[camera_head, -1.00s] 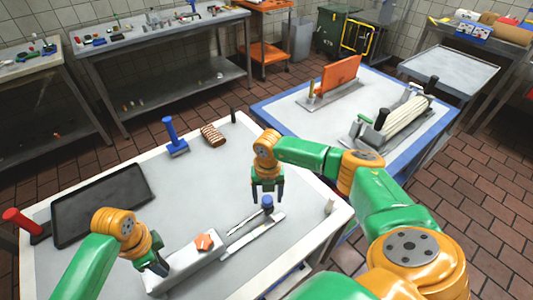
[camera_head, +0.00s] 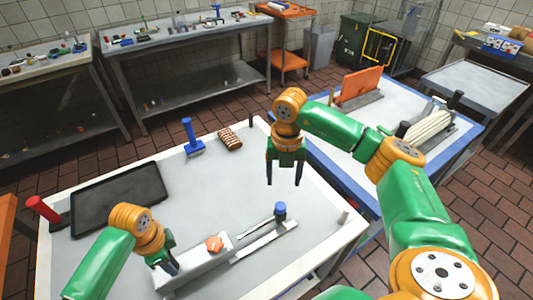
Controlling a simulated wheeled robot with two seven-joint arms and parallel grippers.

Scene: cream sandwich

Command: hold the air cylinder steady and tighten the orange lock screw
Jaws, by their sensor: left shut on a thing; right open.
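The air cylinder (camera_head: 192,273) is a long pale grey block lying on the near part of the white table (camera_head: 317,243). A metal rod and a flat bar (camera_head: 266,241) run from its right end. The orange lock screw (camera_head: 214,244) sits on top near that end. A blue-topped piece (camera_head: 280,211) stands by the flat bar. My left gripper (camera_head: 168,266) is shut on the left part of the air cylinder; its fingertips are partly hidden. My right gripper (camera_head: 284,182) is open and empty, pointing down above the table, behind and right of the lock screw.
A black tray (camera_head: 118,196) lies at left, beside a red-handled tool (camera_head: 46,210). A blue-handled scraper (camera_head: 192,138) and a brown ribbed block (camera_head: 230,138) are at the back. A blue-edged table (camera_head: 328,125) with an orange plate (camera_head: 360,87) adjoins at right. The table's middle is clear.

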